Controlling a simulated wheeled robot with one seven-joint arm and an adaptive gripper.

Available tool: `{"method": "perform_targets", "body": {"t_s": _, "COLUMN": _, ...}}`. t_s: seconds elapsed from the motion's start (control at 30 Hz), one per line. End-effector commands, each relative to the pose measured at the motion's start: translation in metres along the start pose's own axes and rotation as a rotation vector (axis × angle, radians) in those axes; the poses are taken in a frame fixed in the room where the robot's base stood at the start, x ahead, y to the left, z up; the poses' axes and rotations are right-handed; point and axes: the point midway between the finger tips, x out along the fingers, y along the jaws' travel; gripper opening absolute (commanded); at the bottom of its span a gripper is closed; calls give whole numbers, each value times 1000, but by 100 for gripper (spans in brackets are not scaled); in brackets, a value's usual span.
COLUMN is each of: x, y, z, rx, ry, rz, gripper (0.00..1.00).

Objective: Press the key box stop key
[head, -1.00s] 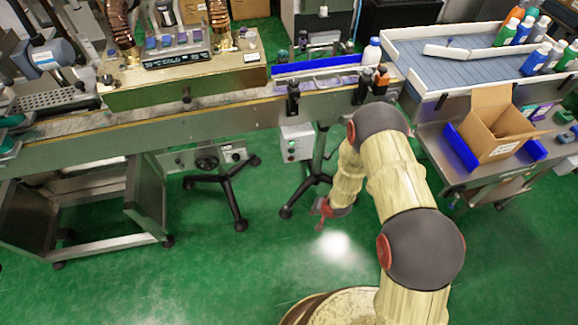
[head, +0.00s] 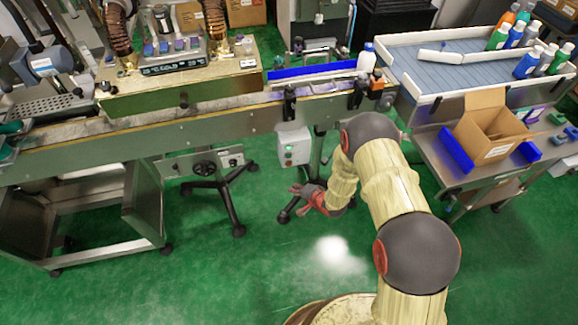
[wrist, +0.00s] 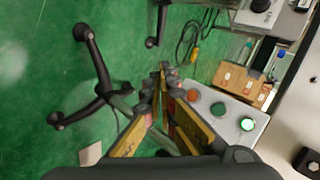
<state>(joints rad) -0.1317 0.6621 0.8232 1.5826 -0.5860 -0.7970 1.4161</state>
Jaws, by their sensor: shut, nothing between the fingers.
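The key box (head: 293,147) is a small pale grey box hanging below the front of the conveyor, with small round keys on its face. The red-orange key is nearest my fingers. My gripper (head: 294,188) is shut and empty, below the box in the head view. In the wrist view its fingers (wrist: 166,72) converge left of the red-orange key; contact is not visible.
The conveyor (head: 210,128) runs above the box. A black-footed stand (head: 228,205) is left of my gripper, and another stand leg (wrist: 95,60) shows in the wrist view. A cable (wrist: 187,45) lies on the floor. Green floor (head: 240,270) is open in front.

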Motion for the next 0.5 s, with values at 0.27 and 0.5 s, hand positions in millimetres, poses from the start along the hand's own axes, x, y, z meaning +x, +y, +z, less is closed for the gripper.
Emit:
{"method": "perform_targets", "body": {"t_s": 0.27, "x": 23, "y": -15, "z": -16, "rx": -3, "ry": 1, "rz": -1, "gripper": 0}}
{"method": "perform_targets", "body": {"t_s": 0.5, "x": 44, "y": -30, "z": -31, "rx": -2, "ry": 1, "rz": 0, "gripper": 0}}
